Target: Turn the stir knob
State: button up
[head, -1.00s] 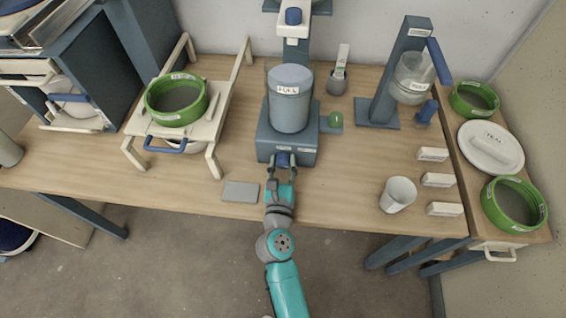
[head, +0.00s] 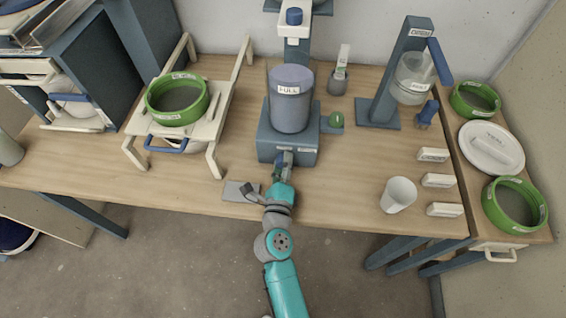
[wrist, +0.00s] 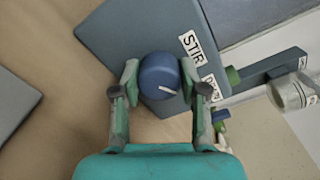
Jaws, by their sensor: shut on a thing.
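The stir knob (wrist: 160,76) is a round blue knob with a white pointer line, on the front of a blue-grey mixer base (head: 287,146). In the wrist view it sits beside a "STIR" label (wrist: 192,46). My gripper (wrist: 161,84) is shut on the knob, with one finger on each side of it. The white line points to the lower right in that view. In the head view my gripper (head: 283,166) is at the base's front and hides most of the knob. A grey bucket labelled "FULL" (head: 291,105) stands on the base.
A flat grey plate (head: 241,191) lies on the table just left of my gripper. A white cup (head: 398,194) and several white labelled blocks (head: 439,180) are to the right. A cream rack with a green-rimmed sieve (head: 177,99) stands at the left.

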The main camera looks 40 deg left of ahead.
jog(key=shift+n, duration=0.7)
jog(key=o, duration=1.1)
jog(key=shift+o, duration=0.2)
jog(key=shift+s, duration=0.1)
jog(key=v, duration=1.2)
